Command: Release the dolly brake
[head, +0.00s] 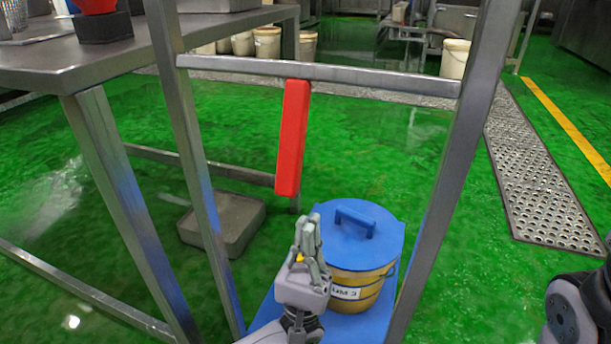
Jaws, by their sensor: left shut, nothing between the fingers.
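A red lever (292,138), which looks like the dolly brake, hangs down from the grey crossbar (330,72) of the metal dolly frame. My left gripper (309,226) is shut and empty. In the picture it shows just below and slightly right of the lever's lower end, apart from it. A yellow drum (362,290) with a blue lid (358,232) and a white label stands on the blue dolly base (262,312), to the right of my gripper. My right gripper is out of the picture.
A steel table (75,62) stands at the left, its legs close to the dolly frame. A grey tray (225,220) lies on the green floor behind. A drain grate (540,190) runs along the right. Several buckets (267,42) stand at the back.

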